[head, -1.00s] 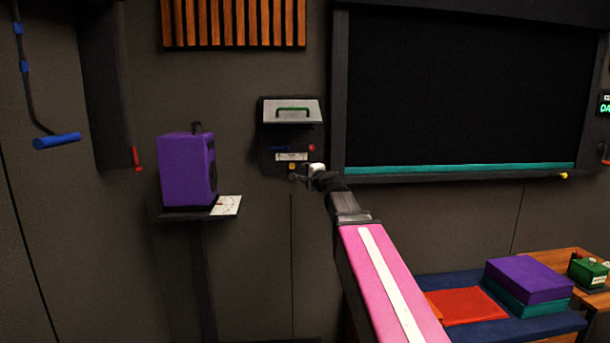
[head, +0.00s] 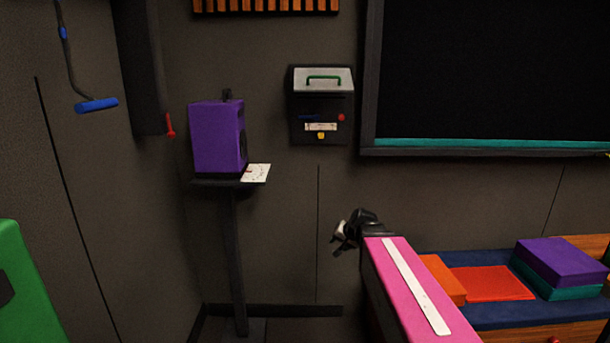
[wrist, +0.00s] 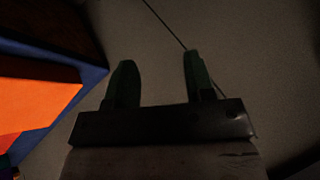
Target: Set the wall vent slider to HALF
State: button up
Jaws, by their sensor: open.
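A dark wall box (head: 300,135) has a pale sloped lid with a green handle (head: 324,78). On its front are a blue bar (head: 309,118), a red knob (head: 341,118), a white label (head: 320,127) and a small yellow knob (head: 320,135). I cannot tell for sure which part is the vent slider, and the label is too small to read. My gripper (head: 339,236) is below the box, apart from it, with nothing in it. In the wrist view its two dark green fingers (wrist: 160,75) are spread, with bare wall or floor beyond.
A purple speaker (head: 216,138) stands on a narrow shelf (head: 212,183) left of the box, beside a white card (head: 256,173). A dark screen (head: 490,70) is at right. A blue bench (head: 490,313) with cushions is lower right. A green object (head: 25,290) is lower left.

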jog(key=s+d+f+n+g+h, duration=0.2)
jog(key=s+d+f+g, duration=0.1)
jog(key=s+f, duration=0.3)
jog(key=s+d+f+n+g+h, duration=0.1)
jog(key=s+d+f+g+h, duration=0.1)
jog(key=s+f, duration=0.5)
jog(key=shift+s+d+n+g, duration=0.4)
jog(key=shift+s+d+g, duration=0.15)
jog(key=shift+s, duration=0.3)
